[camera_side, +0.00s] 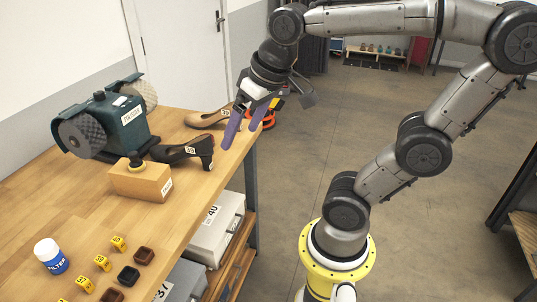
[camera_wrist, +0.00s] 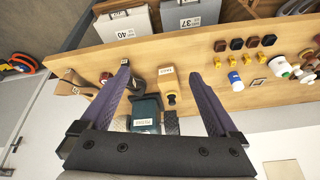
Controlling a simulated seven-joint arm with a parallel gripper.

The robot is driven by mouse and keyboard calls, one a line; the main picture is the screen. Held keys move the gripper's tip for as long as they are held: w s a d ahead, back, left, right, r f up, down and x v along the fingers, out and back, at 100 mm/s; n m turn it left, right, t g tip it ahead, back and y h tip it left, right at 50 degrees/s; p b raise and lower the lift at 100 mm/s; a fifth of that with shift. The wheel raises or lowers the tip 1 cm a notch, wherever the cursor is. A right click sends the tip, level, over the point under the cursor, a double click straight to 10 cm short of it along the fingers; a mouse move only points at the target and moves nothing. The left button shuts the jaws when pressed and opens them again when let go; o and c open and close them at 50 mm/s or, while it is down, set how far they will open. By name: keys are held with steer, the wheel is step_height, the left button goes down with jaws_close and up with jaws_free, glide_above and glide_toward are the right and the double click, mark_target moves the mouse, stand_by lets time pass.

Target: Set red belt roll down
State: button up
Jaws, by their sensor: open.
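My gripper (camera_side: 240,138) hangs over the far end of the wooden workbench, its two purple fingers apart. In the wrist view the gripper (camera_wrist: 171,62) is wide open with nothing between its fingertips. A red-orange and black round thing (camera_side: 268,119) shows just past the bench corner behind the fingers. A similar red-orange thing (camera_wrist: 18,63) lies beyond the bench end in the wrist view, apparently on the floor; I cannot tell if it is the belt roll.
A green polisher (camera_side: 122,122), a black shoe form (camera_side: 187,150), a tan one (camera_side: 207,118) and a wooden block (camera_side: 142,178) stand near the gripper. A filter jar (camera_side: 52,257), yellow number tags and small dark cups are nearer. Grey boxes (camera_side: 216,228) sit below.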

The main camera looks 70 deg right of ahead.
steer(key=shift+o, duration=0.3)
steer(key=s+a+f+n, duration=0.2)
steer(key=s+f+n, duration=0.1)
steer(key=s+f, duration=0.1)
steer(key=shift+s+t, duration=0.4)
steer(key=shift+s, duration=0.5)
